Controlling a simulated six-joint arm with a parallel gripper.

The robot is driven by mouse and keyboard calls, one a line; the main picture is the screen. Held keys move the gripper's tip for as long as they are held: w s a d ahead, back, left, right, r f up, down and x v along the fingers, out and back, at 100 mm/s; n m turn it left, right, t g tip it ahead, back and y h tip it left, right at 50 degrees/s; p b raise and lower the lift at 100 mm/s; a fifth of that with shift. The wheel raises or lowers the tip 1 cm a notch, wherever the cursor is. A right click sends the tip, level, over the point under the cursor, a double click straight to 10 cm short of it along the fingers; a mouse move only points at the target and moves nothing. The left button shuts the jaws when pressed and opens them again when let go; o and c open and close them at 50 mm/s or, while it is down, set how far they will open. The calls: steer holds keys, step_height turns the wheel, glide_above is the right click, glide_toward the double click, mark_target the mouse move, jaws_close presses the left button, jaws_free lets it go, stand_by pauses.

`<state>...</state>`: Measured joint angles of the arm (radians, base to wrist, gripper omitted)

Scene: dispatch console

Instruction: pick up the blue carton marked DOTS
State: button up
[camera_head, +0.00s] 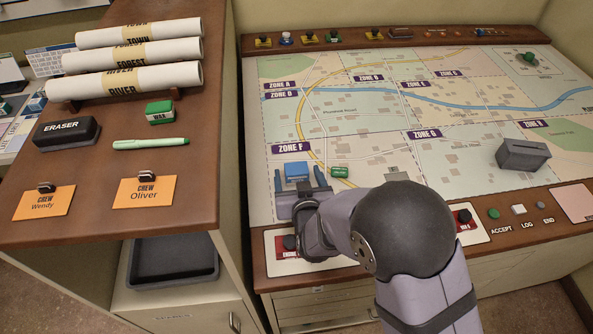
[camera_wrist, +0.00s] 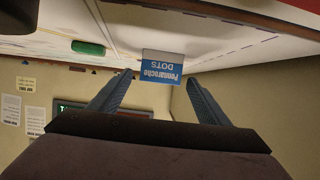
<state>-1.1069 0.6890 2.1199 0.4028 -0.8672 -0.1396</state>
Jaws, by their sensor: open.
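The blue carton (camera_head: 297,171) stands on the map board just below the ZONE F label. In the wrist view the carton (camera_wrist: 161,72) appears upside down, with a white and blue face reading DOTS. My gripper (camera_head: 299,174) is open, with one blue finger on each side of the carton in the head view. In the wrist view my gripper (camera_wrist: 160,78) has the carton centred between its fingertips, with a gap on both sides. I cannot tell how far the carton reaches in between the fingers.
A small green piece (camera_head: 340,172) lies close to the right finger; it also shows in the wrist view (camera_wrist: 88,47). A grey box (camera_head: 523,155) stands on the board's right. A red button (camera_head: 290,243) is below my gripper. The wooden side desk (camera_head: 200,205) is at left.

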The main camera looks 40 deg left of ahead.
mark_target(297, 169)
steer(key=shift+x, duration=1.35)
steer(key=shift+c, duration=0.6)
steer(key=c, duration=1)
steer(key=shift+r+p, duration=0.15)
steer(key=shift+p, duration=0.2)
steer(key=shift+r+p, duration=0.6)
steer(key=shift+r, duration=0.3)
step_height(297, 169, up, 2)
steer(key=shift+r+p, duration=0.1)
steer(key=shift+p, duration=0.7)
steer(key=w+d+b, duration=0.1)
steer(key=w+d, duration=0.3)
steer(key=w+d+b, duration=0.1)
steer(key=w+d, duration=0.3)
steer(key=w+d+b, duration=0.1)
steer(key=w+d, duration=0.3)
steer(key=shift+w+d+f, duration=0.4)
